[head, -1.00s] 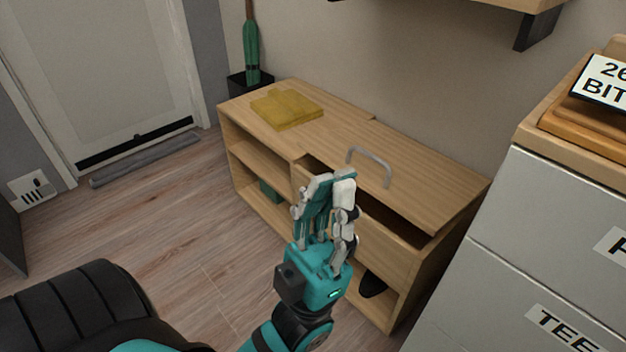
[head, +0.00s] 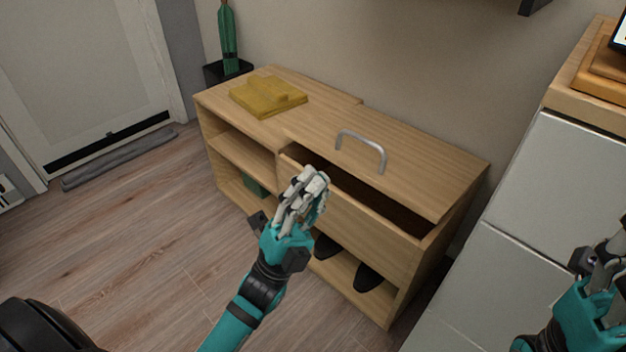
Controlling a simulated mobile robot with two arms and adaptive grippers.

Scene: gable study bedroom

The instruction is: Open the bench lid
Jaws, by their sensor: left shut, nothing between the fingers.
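The wooden bench has a lid (head: 410,165) over its right half, with a grey bar handle (head: 361,148) standing up near the lid's front. A dark gap shows between the lid's front edge and the front panel (head: 375,222), so the lid stands partly raised. My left gripper (head: 310,182) is shut and empty, in front of the panel and left of the handle, apart from the handle. It hides part of the panel and the gap's left end. My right gripper (head: 605,255) is partly in view at the right edge; its fingers are too cut off to tell their state.
A folded yellow cloth (head: 268,97) lies on the bench's fixed left top. Dark shoes (head: 368,277) sit on the lower shelf. A grey cabinet (head: 545,200) stands close on the right. A black bin (head: 222,72) holds a green umbrella (head: 228,38).

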